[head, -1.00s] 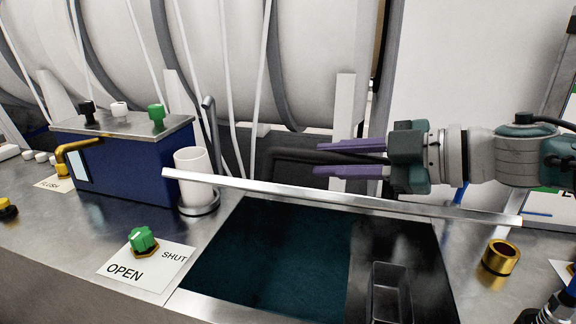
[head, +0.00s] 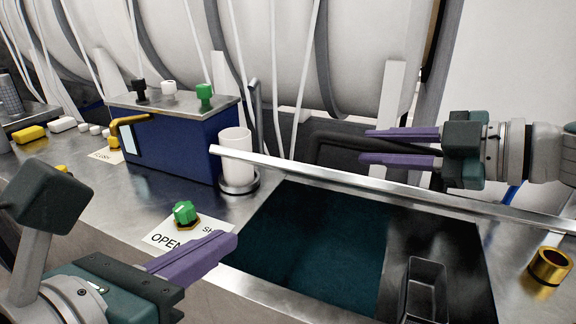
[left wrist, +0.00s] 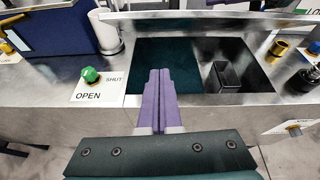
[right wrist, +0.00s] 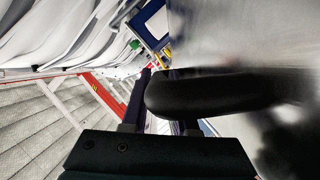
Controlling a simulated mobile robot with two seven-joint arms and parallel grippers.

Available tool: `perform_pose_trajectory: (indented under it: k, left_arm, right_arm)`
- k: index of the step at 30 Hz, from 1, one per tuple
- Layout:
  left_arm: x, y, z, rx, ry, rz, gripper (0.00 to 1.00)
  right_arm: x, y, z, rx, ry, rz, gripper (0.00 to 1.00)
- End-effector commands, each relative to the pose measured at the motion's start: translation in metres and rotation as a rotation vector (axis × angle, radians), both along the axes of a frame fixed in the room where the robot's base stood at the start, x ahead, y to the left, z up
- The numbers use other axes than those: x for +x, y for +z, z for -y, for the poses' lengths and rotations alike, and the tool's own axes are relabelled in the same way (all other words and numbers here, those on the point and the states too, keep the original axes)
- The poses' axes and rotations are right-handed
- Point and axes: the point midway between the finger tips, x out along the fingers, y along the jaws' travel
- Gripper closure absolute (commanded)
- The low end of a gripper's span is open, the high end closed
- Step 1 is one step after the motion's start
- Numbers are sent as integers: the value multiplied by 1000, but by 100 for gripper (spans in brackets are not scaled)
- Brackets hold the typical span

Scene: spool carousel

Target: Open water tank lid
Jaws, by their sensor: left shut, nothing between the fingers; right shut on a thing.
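The water tank (head: 310,240) is an open rectangular well with dark teal inside, in the middle of the counter. The lid (head: 330,178) stands raised along its back edge, seen almost edge-on as a long silver bar. My right gripper (head: 366,146) is shut on the lid's black tubular handle (head: 335,140); the handle (right wrist: 225,92) also crosses between the fingers in the right wrist view. My left gripper (head: 228,244) is shut and empty in front of the tank; its closed fingers point at the tank's front edge in the left wrist view (left wrist: 160,75).
A green knob (head: 185,212) sits on an OPEN/SHUT label left of the tank. A blue box (head: 175,145) with knobs and a white cup (head: 236,155) stand behind it. A black bin (head: 425,290) is at the tank's right, and a brass ring (head: 550,265) lies further right.

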Motion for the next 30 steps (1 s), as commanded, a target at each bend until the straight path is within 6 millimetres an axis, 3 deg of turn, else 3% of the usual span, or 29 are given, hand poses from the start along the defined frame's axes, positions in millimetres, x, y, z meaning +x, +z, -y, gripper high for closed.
perform_pose_trajectory:
  k: [7, 21, 24, 30]
  left_arm:
    - [18, -5, 8, 57, -38, 31, 100]
    - [92, -35, 33, 51, -36, 27, 100]
    - [101, -18, 35, 50, -37, 33, 100]
    - [110, -5, 37, 53, -36, 29, 100]
  right_arm:
    - [2, 2, 1, 2, -5, 5, 100]
    - [2, 1, 1, 0, -6, 3, 100]
    - [2, 1, 1, 0, -6, 3, 100]
    - [1, 1, 1, -1, -6, 3, 100]
